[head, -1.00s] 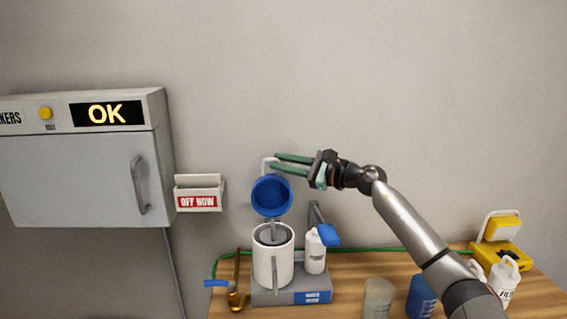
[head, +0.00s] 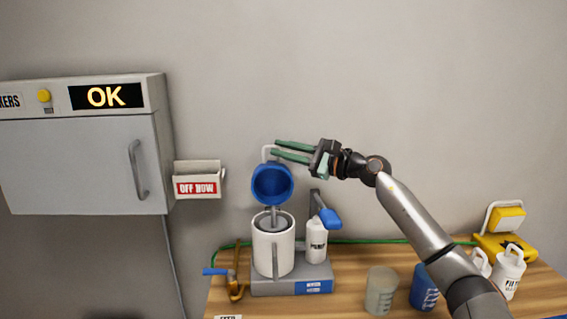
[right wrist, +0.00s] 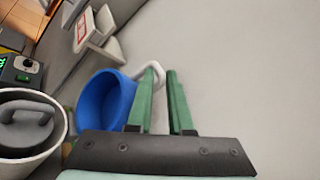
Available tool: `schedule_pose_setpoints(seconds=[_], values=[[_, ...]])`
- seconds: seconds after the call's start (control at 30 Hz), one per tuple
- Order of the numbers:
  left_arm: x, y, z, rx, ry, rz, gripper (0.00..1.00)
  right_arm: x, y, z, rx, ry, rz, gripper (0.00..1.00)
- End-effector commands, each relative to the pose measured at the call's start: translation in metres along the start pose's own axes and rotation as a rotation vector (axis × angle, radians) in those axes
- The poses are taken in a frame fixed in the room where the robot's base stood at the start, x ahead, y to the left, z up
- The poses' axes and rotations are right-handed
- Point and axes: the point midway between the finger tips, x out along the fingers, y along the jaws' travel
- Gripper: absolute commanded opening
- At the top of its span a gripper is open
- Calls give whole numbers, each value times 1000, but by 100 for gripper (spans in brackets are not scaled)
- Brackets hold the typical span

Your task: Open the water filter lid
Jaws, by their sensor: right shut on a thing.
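The water filter is a white canister (head: 273,247) with a grey inner part, standing on a grey base (head: 285,286). Its blue lid (head: 272,184) is tipped up at the back, its hollow underside facing me, so the canister mouth is open. A pale loop handle (head: 266,152) shows above the lid. My right gripper (head: 276,149) is shut on this handle with its green fingers. In the right wrist view the blue lid (right wrist: 106,103) is left of the fingers, and the handle (right wrist: 156,72) is partly hidden by them. My left gripper is out of view.
A white pump bottle (head: 316,245) and blue-ended lever (head: 330,218) stand right of the canister. A brass piece with a blue handle (head: 216,271) is left. Cups and a white jug (head: 508,270) are farther right. A grey cabinet (head: 80,165) and a small box (head: 198,180) are on the wall.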

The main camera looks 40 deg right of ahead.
Motion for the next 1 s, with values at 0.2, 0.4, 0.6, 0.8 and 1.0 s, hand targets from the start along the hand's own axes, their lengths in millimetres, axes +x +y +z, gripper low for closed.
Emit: schedule_pose_setpoints(seconds=[0.2, 0.4, 0.6, 0.8, 1.0], values=[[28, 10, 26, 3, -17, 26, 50, -8, 7, 3, -82, -37, -38, 0], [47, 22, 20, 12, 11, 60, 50, -14, 14, 10, -151, -72, -64, 0], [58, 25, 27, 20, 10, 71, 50, -18, 19, 17, -208, -99, -85, 0], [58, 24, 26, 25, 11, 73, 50, -20, 19, 22, -226, -108, -91, 0], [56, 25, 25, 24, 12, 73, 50, -20, 18, 22, -225, -107, -89, 0]])
